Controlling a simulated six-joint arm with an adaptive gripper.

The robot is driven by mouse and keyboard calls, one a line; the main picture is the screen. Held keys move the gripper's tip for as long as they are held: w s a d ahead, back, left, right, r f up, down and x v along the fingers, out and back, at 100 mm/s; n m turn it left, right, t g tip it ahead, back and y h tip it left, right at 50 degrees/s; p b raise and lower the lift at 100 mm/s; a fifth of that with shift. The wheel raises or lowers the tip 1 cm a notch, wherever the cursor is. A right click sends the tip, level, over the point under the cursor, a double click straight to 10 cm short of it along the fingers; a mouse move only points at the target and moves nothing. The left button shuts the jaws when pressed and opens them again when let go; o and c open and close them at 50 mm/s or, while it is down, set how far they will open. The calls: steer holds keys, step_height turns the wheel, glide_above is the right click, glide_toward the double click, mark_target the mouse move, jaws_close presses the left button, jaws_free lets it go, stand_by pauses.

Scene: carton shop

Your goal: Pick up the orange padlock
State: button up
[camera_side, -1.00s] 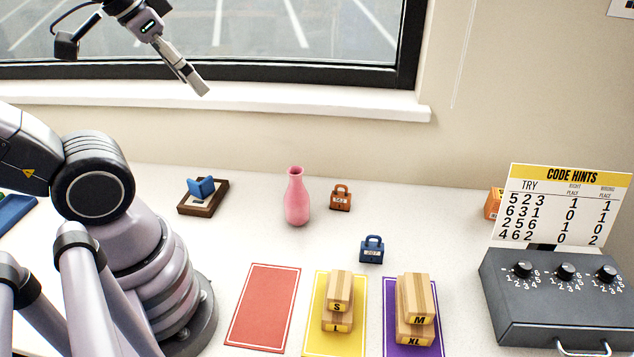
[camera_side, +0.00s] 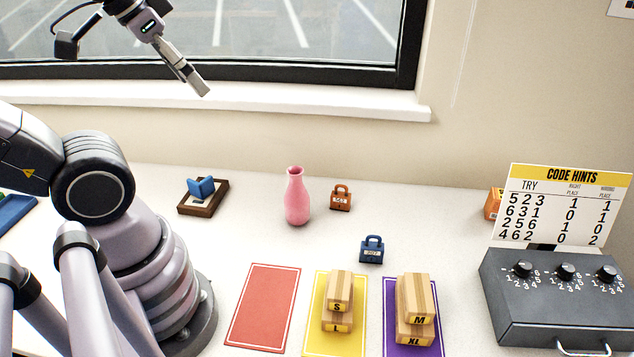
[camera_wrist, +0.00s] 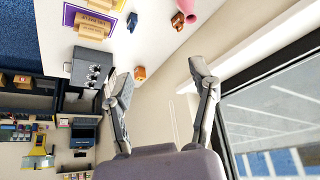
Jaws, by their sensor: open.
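The orange padlock (camera_side: 340,198) stands upright on the white table, just right of the pink vase, in the side view. It also shows small near the top of the wrist view (camera_wrist: 178,21). A blue padlock (camera_side: 372,249) stands nearer the camera, to its right. My gripper (camera_side: 203,90) is high in front of the window, up and to the left of the orange padlock and well apart from it. In the wrist view my gripper (camera_wrist: 160,82) has its two fingers spread, with nothing between them.
A pink vase (camera_side: 297,200) stands close left of the orange padlock. Red (camera_side: 262,305), yellow and purple mats lie in front, the latter two with stacked cartons. A dial box (camera_side: 560,300) and a code hints sign (camera_side: 562,205) are at right. An orange object is partly hidden behind the sign.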

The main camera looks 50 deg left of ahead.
steer(key=n+t+h, duration=0.6)
steer(key=n+h, duration=0.8)
steer(key=n, duration=1.2)
glide_above(342, 194)
steer(key=v, duration=0.5)
step_height(342, 194, down, 33)
step_height(342, 194, down, 6)
steer(key=shift+r, duration=0.15)
steer(key=x, duration=0.5)
steer(key=shift+f, duration=0.35)
steer(key=shift+c, duration=0.3)
